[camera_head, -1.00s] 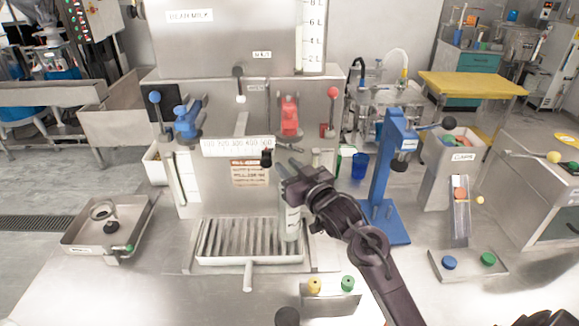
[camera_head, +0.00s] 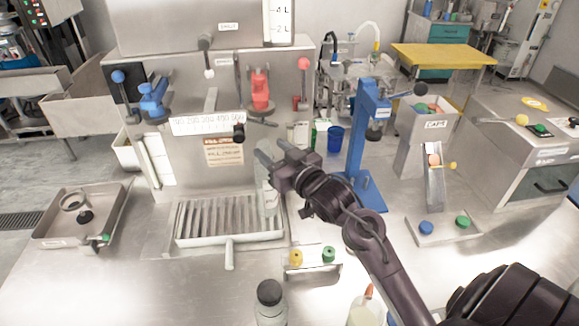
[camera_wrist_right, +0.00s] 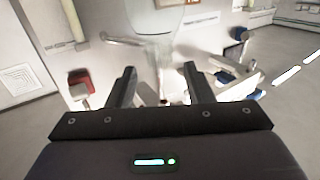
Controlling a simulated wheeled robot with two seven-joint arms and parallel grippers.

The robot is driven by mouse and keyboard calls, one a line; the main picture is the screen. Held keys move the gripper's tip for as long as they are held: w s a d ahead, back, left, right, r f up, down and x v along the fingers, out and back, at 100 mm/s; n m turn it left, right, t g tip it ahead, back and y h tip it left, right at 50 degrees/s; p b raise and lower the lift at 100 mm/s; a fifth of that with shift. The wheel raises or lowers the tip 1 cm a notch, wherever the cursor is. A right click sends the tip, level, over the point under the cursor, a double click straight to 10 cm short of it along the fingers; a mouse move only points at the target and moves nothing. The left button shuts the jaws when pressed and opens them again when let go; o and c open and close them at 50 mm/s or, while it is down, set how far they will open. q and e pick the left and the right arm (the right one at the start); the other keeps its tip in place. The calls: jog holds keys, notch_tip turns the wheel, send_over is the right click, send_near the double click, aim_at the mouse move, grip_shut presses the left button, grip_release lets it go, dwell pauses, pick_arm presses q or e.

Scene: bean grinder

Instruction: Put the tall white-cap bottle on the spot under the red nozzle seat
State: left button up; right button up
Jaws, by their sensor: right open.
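A tall pale bottle (camera_head: 268,205) stands upright at the right end of the slatted drip tray (camera_head: 228,240), below the red nozzle seat (camera_head: 261,92). Its top is hidden behind my right gripper, so its cap cannot be seen. My right gripper (camera_head: 270,151) is open, with its fingers at about the height of the bottle's top. It also shows open in the right wrist view (camera_wrist_right: 160,72), where a blurred bright shape lies beyond the fingers; I cannot tell what it is. My left gripper is not in view.
A blue press stand (camera_head: 360,150) is close right of my right arm. A small holder with yellow and green nozzles (camera_head: 312,261) stands in front of the tray. A dark-capped bottle (camera_head: 270,305) and an orange-tipped bottle (camera_head: 368,308) are at the front. The counter at front left is clear.

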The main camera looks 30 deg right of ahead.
jog(key=s+b, duration=0.1)
jog(key=s, duration=0.6)
jog(key=shift+s+d, duration=0.25)
jog(key=shift+s, duration=0.15)
